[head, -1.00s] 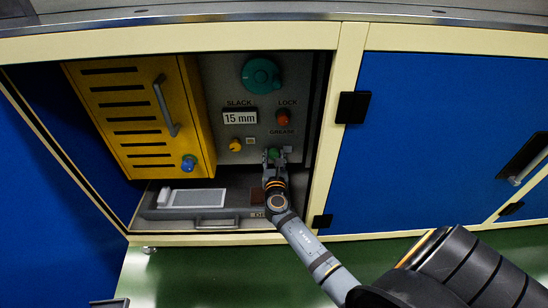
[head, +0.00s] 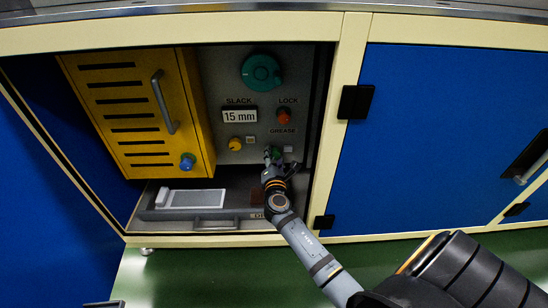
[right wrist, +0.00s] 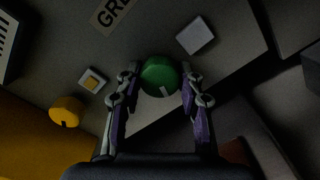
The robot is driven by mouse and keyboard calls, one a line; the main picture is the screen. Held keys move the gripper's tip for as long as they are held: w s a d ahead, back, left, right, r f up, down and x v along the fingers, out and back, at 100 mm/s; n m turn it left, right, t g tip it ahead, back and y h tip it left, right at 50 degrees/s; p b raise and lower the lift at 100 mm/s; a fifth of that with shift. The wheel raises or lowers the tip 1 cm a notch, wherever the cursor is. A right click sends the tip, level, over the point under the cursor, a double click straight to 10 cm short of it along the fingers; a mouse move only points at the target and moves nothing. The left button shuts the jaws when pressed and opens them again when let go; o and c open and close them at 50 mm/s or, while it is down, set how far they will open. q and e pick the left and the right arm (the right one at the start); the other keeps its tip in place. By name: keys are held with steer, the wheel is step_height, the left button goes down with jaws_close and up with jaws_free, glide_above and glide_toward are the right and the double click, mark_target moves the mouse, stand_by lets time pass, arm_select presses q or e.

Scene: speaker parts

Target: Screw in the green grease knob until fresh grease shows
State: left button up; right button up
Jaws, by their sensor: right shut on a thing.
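The green grease knob (head: 275,153) sits on the grey panel inside the open cabinet, below the GREASE label (head: 283,131). The right wrist view shows the knob (right wrist: 160,75) with a pale mark on its lower edge. My right gripper (head: 272,156) is shut on the knob, one finger on each side; the right wrist view shows both fingers (right wrist: 160,82). A small square window (right wrist: 195,36) beside the knob looks plain pale grey; it also shows in the head view (head: 288,149). My left gripper is not in view.
A yellow louvred door (head: 130,115) stands left. A drawer (head: 160,214) lies below. The cabinet post (head: 340,130) bounds the right.

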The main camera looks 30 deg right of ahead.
stand_by(0.5)
steer(key=o, duration=1.2)
steer(key=v, duration=1.2)
steer(key=shift+f, duration=0.1)
